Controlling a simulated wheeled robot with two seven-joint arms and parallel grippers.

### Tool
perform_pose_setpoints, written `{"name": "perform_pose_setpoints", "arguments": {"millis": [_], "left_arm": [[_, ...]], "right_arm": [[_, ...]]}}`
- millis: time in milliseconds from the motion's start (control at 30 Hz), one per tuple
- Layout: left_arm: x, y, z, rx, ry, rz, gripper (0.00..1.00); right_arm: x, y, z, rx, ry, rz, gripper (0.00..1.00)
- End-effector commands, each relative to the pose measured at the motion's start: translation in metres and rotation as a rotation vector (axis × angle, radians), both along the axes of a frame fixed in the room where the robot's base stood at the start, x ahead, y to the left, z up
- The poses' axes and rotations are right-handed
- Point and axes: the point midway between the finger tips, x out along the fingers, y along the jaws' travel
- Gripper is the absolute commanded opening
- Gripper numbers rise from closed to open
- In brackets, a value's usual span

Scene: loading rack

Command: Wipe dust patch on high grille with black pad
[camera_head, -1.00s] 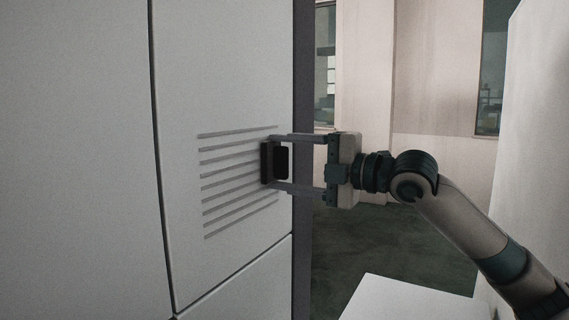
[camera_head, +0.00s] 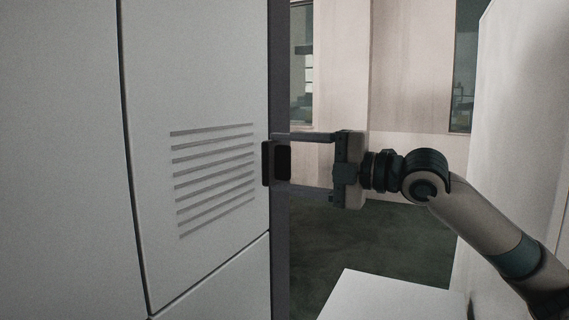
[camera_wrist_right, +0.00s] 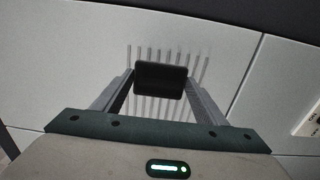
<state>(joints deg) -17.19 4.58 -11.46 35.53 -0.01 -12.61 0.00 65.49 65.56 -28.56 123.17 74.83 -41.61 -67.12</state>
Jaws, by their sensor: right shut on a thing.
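The grille (camera_head: 214,172) is a set of several thin horizontal slots in a pale grey panel, left of centre in the head view. I cannot make out a separate dust patch on it. My right gripper (camera_head: 277,161) is shut on the black pad (camera_head: 283,164). In the head view the pad is at the panel's right edge, just right of the slots. In the right wrist view the pad (camera_wrist_right: 161,79) sits between the fingers, with slots showing above and below it. I cannot tell whether it touches the panel. My left gripper is out of view.
The pale cabinet (camera_head: 65,160) fills the left side, with dark seams and a grey side edge (camera_head: 280,250). A white surface (camera_head: 385,296) lies low in front, below my right arm. A pale wall (camera_head: 520,150) stands at the right. Dark floor shows between.

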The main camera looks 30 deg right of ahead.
Motion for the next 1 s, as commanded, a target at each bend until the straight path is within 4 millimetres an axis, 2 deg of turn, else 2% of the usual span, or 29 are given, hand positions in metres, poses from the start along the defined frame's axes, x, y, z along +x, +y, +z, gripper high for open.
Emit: {"name": "perform_pose_setpoints", "arguments": {"millis": [233, 633, 1000], "left_arm": [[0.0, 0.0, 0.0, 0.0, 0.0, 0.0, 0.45], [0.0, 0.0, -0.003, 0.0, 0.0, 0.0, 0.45], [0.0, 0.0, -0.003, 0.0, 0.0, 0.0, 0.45]], "right_arm": [[-0.003, -0.003, 0.0, -0.001, -0.001, -0.001, 0.48], [-0.022, -0.018, 0.0, 0.0, 0.0, -0.002, 0.48], [-0.024, -0.018, 0.0, 0.001, -0.001, 0.0, 0.48]]}}
